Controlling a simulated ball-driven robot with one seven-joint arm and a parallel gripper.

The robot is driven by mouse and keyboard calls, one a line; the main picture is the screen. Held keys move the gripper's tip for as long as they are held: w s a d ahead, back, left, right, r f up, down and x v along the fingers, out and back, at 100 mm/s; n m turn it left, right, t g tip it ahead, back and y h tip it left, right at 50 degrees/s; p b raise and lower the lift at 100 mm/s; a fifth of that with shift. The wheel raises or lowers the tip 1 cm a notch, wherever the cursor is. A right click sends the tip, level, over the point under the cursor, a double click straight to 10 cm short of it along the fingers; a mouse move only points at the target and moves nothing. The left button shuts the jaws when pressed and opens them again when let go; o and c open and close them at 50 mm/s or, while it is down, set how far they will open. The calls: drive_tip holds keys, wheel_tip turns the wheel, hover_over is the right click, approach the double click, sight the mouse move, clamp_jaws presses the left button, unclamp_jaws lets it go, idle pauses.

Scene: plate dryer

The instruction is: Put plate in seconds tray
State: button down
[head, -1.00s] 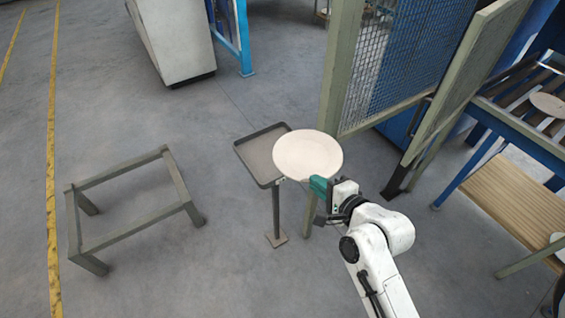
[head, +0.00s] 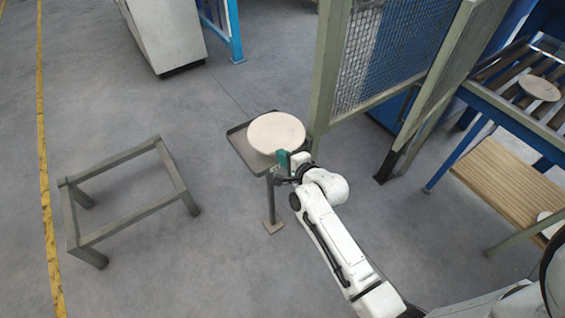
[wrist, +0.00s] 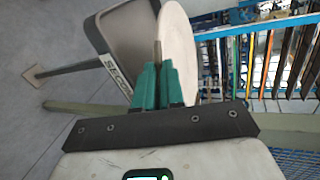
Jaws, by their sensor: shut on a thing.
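The plate (head: 276,131) is a round, pale beige disc. In the head view it is over the right part of the seconds tray (head: 237,136), a grey rimmed tray on a single post. My gripper (head: 284,160) has green fingers and is shut on the plate's near edge. In the wrist view the green fingers (wrist: 158,86) pinch the rim of the plate (wrist: 178,45). The tray (wrist: 125,35) shows beside it with a label partly reading "SECO". I cannot tell whether the plate touches the tray.
A mesh guard panel (head: 358,65) on a green post stands just right of the tray. A low empty frame (head: 120,200) stands on the left. A roller conveyor (head: 520,90) with another plate (head: 539,88) is at right. Floor between the frame and tray is clear.

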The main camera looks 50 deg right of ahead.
drive_tip(key=shift+w+d+f, duration=0.1)
drive_tip(key=shift+w+f, duration=0.05)
drive_tip(key=shift+f, duration=0.75)
drive_tip(key=shift+w+f, duration=0.15)
drive_tip(key=shift+f, duration=0.7)
drive_tip(key=shift+f, duration=0.1)
drive_tip(key=shift+f, duration=0.35)
drive_tip(key=shift+f+b, duration=0.2)
drive_tip(key=shift+b, duration=0.2)
drive_tip(key=c, duration=1.2)
unclamp_jaws()
drive_tip(key=shift+c, duration=0.2)
